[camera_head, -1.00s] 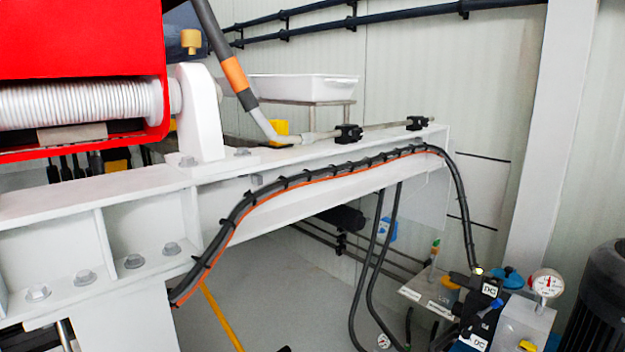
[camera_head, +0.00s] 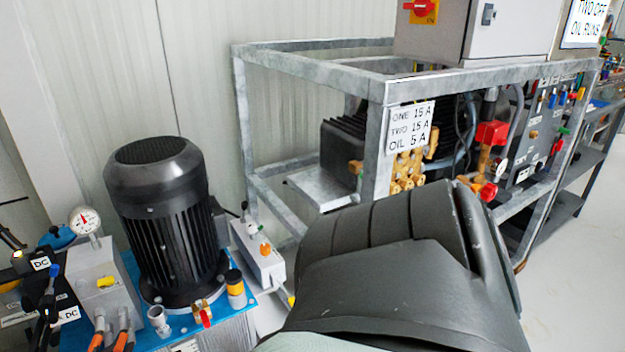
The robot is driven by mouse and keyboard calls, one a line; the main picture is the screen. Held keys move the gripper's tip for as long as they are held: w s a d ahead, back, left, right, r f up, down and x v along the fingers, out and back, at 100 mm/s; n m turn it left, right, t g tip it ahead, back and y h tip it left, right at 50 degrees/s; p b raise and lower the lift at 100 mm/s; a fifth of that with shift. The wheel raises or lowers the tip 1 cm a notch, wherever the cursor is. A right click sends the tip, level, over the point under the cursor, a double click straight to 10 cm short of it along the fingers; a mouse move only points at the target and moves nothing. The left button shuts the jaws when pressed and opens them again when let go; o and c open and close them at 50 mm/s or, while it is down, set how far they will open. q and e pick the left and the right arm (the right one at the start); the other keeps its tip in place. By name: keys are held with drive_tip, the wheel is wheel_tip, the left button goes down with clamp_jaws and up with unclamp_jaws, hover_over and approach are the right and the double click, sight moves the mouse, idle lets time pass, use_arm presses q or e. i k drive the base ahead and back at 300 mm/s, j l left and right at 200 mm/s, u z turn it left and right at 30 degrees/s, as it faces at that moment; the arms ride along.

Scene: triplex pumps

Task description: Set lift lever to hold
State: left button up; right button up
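No lever that I can read as the lift lever shows. At the lower left, a hydraulic unit with a blue tank top (camera_head: 135,345) carries small controls. These include a blue-handled lever (camera_head: 52,275) beside "DC" labels, a red-handled valve (camera_head: 206,317) and a pale box (camera_head: 258,255) with an orange knob and a small dark-tipped stick. I cannot tell which of them, if any, is the lift lever, or its setting. Neither of my grippers is in view. A dark ribbed part of my own arm fills the lower middle and hides what lies behind it.
A black motor (camera_head: 160,225) stands on the unit, with a pressure gauge (camera_head: 85,220) to its left. A grey steel frame (camera_head: 380,92) with pumps, brass fittings and a control box (camera_head: 475,30) stands behind to the right. Pale floor (camera_head: 570,290) is clear at the right.

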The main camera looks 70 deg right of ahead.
sight(244, 204)
drive_tip(key=z, duration=1.9)
